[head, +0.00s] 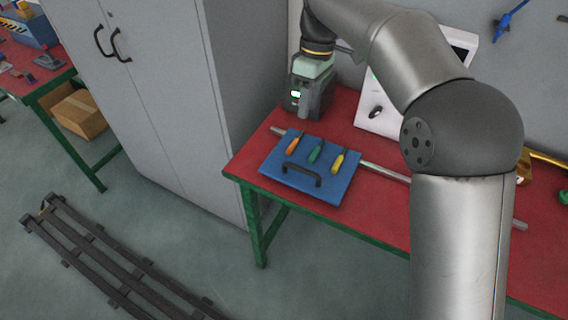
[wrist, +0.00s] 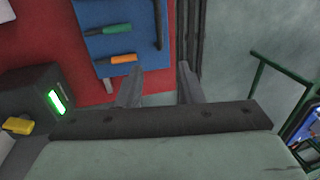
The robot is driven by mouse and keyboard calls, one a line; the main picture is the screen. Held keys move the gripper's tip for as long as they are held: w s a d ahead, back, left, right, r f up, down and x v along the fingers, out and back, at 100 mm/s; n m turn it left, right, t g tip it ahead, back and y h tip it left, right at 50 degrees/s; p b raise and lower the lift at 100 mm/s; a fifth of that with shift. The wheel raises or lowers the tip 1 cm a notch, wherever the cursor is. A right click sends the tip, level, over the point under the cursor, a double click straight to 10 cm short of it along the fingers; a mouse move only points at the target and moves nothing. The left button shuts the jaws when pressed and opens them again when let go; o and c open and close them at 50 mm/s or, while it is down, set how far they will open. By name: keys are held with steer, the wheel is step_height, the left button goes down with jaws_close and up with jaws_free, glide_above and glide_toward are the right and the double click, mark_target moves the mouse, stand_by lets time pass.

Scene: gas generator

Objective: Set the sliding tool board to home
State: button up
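The sliding tool board (head: 326,192) is a flat blue panel on the red table, set across a metal rail (head: 385,172) near the rail's left end. It carries an orange (head: 293,146), a green (head: 315,151) and a yellow (head: 337,162) handled tool and a black handle (head: 288,174) on its front side. My gripper (wrist: 160,72) is open and empty. In the wrist view, the board (wrist: 105,48) is above the fingers, apart from them, and its black handle (wrist: 158,22) is cut off by the top edge. In the head view, my gripper is behind the board; its fingertips are unclear.
A dark device with a green display (wrist: 57,101) is close to my gripper, left in the wrist view. A tall grey cabinet (head: 150,90) stands left of the table (head: 243,164). A white panel (head: 375,105) is behind the board. The floor before the table is clear near the board.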

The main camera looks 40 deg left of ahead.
mark_target(299, 167)
steer(key=s+f, duration=0.1)
steer(key=f, duration=0.4)
steer(key=s+f, duration=0.1)
steer(key=f, duration=0.5)
steer(key=s+f+p, duration=0.1)
steer(key=f, duration=0.4)
steer(key=shift+d+f, duration=0.3)
steer(key=shift+d, duration=0.1)
jaws_close()
